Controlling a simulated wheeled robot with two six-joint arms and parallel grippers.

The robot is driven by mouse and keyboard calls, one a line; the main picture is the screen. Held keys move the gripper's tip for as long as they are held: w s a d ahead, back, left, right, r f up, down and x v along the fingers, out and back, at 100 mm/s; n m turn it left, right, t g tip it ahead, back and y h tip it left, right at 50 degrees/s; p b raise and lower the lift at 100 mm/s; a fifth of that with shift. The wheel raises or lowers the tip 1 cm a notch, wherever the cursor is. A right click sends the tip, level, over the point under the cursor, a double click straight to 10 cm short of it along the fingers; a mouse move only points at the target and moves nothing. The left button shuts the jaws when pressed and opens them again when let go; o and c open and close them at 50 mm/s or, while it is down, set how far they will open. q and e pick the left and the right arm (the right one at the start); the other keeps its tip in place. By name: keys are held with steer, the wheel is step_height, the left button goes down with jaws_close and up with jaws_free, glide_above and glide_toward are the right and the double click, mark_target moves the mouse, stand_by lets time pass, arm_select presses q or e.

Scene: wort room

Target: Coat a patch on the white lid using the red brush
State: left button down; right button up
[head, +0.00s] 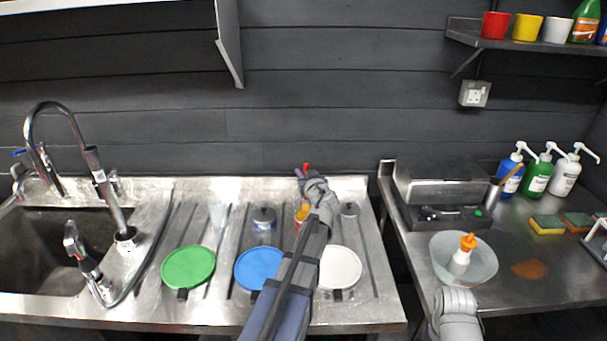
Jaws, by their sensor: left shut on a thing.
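The white lid (340,267) lies flat at the right end of the ribbed steel drainer, partly covered on its left by my left arm. My left gripper (309,184) is beyond the lid, near the back of the drainer. It is shut on the red brush (306,167), whose red end shows above the jaws. The brush's bristles are hidden. A yellow-orange thing (302,212) shows just below the gripper, partly hidden by the arm. Only grey links of my right arm show at the bottom right; its jaws do not show.
A green lid (188,267) and a blue lid (259,267) lie left of the white lid. Dark-topped jars (264,219) (349,210) stand behind. A sink (60,245) is at left. A bowl (463,272) with an orange-topped bottle (460,262) stands on the right counter.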

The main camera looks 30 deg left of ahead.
step_height(320, 180, up, 4)
steer(key=p, duration=0.3)
stand_by(0.3)
stand_by(0.4)
